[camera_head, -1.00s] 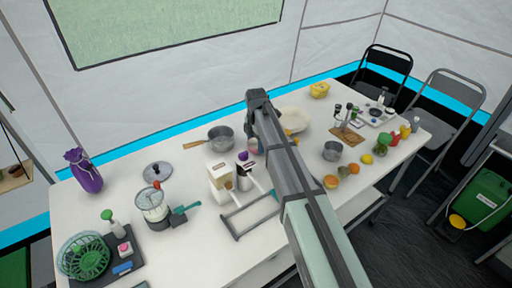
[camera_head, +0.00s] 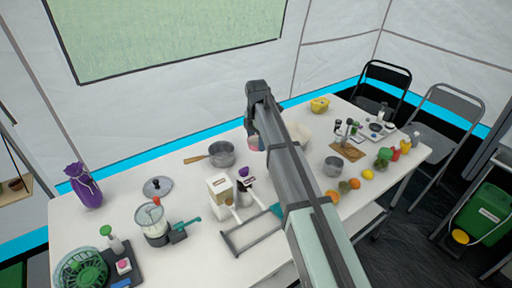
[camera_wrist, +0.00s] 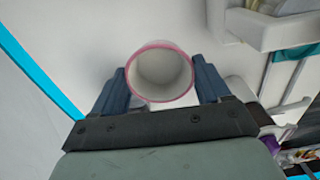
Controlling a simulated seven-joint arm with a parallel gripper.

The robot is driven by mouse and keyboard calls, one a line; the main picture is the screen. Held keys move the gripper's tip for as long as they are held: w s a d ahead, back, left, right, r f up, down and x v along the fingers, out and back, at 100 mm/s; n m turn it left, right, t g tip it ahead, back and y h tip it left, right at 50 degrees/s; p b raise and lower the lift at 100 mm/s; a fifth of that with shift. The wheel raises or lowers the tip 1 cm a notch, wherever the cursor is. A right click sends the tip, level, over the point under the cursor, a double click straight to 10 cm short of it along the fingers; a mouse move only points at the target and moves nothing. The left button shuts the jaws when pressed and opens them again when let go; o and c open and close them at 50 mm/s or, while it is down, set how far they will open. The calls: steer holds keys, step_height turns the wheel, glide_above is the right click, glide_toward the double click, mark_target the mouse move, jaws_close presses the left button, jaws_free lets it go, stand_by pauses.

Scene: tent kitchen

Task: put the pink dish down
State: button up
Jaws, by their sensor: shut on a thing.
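The pink dish (camera_wrist: 158,74) is a round, cup-like vessel with a pink rim and a pale inside. In the wrist view it sits between the two dark blue fingers of my gripper (camera_wrist: 160,70), which is shut on it. I look into its open mouth, and it appears empty. In the head view only a small pink part of the dish (camera_head: 253,141) shows beside my arm. My gripper (camera_head: 257,118) is over the back part of the white table (camera_head: 130,215); the arm hides much of it. The gap between dish and tabletop cannot be judged.
A pan (camera_head: 221,154) with a wooden handle stands left of the arm, near a cream-coloured machine (camera_head: 219,187) and a grey rack (camera_head: 250,237). A pale bowl (camera_head: 300,131) is partly hidden behind the arm. A pot (camera_head: 333,166) and several fruits stand to the right.

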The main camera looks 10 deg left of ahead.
steer(key=shift+w+r, duration=0.15)
steer(key=shift+r, duration=0.05)
steer(key=w+a, duration=0.3)
steer(key=w, duration=0.4)
steer(key=w+a, duration=0.3)
steer(key=w, duration=0.4)
steer(key=shift+n, duration=0.4)
step_height(320, 180, down, 9)
steer(key=shift+d+f, duration=0.15)
steer(key=shift+s+f, duration=0.1)
steer(key=shift+f, duration=0.05)
steer(key=o, duration=1)
steer(key=shift+o, duration=0.2)
